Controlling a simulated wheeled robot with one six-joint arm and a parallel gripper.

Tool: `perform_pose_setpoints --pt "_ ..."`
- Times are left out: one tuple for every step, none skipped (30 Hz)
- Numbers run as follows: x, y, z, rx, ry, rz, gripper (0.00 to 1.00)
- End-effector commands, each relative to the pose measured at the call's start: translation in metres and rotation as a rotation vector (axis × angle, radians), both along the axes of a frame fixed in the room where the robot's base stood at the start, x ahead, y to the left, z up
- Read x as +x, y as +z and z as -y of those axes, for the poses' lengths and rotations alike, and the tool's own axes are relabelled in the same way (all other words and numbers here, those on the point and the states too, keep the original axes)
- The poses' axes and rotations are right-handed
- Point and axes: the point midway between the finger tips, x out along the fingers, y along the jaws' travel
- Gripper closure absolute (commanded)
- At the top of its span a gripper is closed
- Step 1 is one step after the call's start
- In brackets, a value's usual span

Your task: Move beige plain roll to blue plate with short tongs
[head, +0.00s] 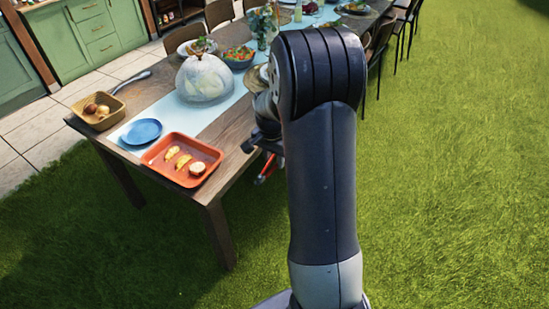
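A round pale beige roll (197,168) lies in the orange tray (158,164) near the table's front corner. The blue plate (142,131) sits empty on the pale runner, left of the tray. My gripper (264,150) is beside the table's right edge, right of the tray and apart from it, partly hidden by my arm. A slim red and grey tool (266,171), perhaps the short tongs, shows just below the gripper. I cannot tell whether the gripper is shut on it.
Two golden pastries (177,157) share the tray. A tan pan (98,119) with several rolls is at the left edge. A clear dome (206,78), bowls and a vase stand farther back on the table (235,130). Chairs line the far right side. Grass on the right is free.

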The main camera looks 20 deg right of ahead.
Motion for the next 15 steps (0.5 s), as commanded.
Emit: perform_pose_setpoints --pt "0.001 0.0 0.0 0.0 0.0 0.001 0.74" --pt "0.001 0.0 0.0 0.0 0.0 0.001 0.74" --pt "0.0 0.0 0.0 0.0 0.0 0.001 0.74" --pt "0.0 0.0 0.0 0.0 0.0 0.001 0.74" --pt "0.0 0.0 0.0 0.0 0.0 0.001 0.74" --pt "-0.003 -0.01 -0.005 0.001 0.034 -0.005 0.74" --pt "-0.004 -0.016 -0.008 0.001 0.059 -0.005 0.74" --pt "-0.006 -0.021 -0.011 0.002 0.083 -0.006 0.74" --pt "-0.008 -0.028 -0.014 0.001 0.114 -0.005 0.74" --pt "-0.01 -0.034 -0.018 0.002 0.141 -0.005 0.74" --pt "-0.012 -0.041 -0.021 0.001 0.168 -0.006 0.74" --pt "-0.014 -0.049 -0.025 0.001 0.206 -0.006 0.74" --pt "-0.016 -0.055 -0.029 0.001 0.235 -0.006 0.74" --pt "-0.019 -0.064 -0.033 0.001 0.269 -0.007 0.74" --pt "-0.022 -0.075 -0.038 0.001 0.314 -0.008 0.74"
